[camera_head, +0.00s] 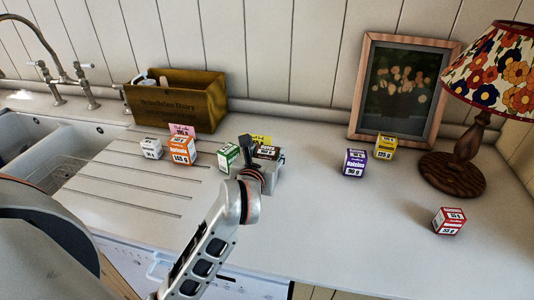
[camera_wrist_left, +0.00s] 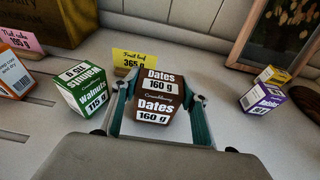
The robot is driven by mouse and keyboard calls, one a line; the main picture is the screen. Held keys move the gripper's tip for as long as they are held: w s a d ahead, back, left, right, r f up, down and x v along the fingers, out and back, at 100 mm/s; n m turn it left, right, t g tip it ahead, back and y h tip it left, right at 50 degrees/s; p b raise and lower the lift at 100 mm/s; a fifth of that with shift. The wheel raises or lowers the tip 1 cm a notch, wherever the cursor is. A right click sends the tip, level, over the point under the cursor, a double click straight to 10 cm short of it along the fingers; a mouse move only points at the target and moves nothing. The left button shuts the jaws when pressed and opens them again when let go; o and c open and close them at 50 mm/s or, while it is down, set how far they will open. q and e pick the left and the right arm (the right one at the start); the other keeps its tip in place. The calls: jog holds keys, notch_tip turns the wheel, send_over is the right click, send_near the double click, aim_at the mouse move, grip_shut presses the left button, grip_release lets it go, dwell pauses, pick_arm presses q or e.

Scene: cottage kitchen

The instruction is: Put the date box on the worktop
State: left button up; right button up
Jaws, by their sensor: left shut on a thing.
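The date box (camera_wrist_left: 160,97) is brown with a white label reading Dates 160 g. In the head view the date box (camera_head: 266,152) shows just behind my left gripper, its lower part hidden. My left gripper (camera_head: 258,164) is shut on it; in the left wrist view the gripper's two fingers (camera_wrist_left: 160,110) press against its left and right sides. The box is at or close above the worktop (camera_head: 320,220); I cannot tell whether it touches. My right gripper is in neither view.
A green walnut box (camera_head: 228,156) stands close left of the date box, and a yellow fruit loaf card (camera_wrist_left: 140,62) behind it. Orange (camera_head: 182,150) and white (camera_head: 151,148) boxes stand further left. Purple (camera_head: 355,162), yellow (camera_head: 385,146) and red (camera_head: 449,221) boxes stand right. The front worktop is clear.

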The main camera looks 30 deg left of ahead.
pick_arm(q)
jog(key=shift+f, duration=0.15)
jog(key=o, duration=1.2)
jog(key=shift+o, duration=0.2)
jog(key=shift+s+d+r, duration=0.1)
jog(key=shift+s+r, duration=0.15)
jog(key=p+v, duration=0.2)
jog(key=v, duration=0.9)
jog(key=shift+s+p, duration=0.2)
jog(key=shift+p, duration=0.1)
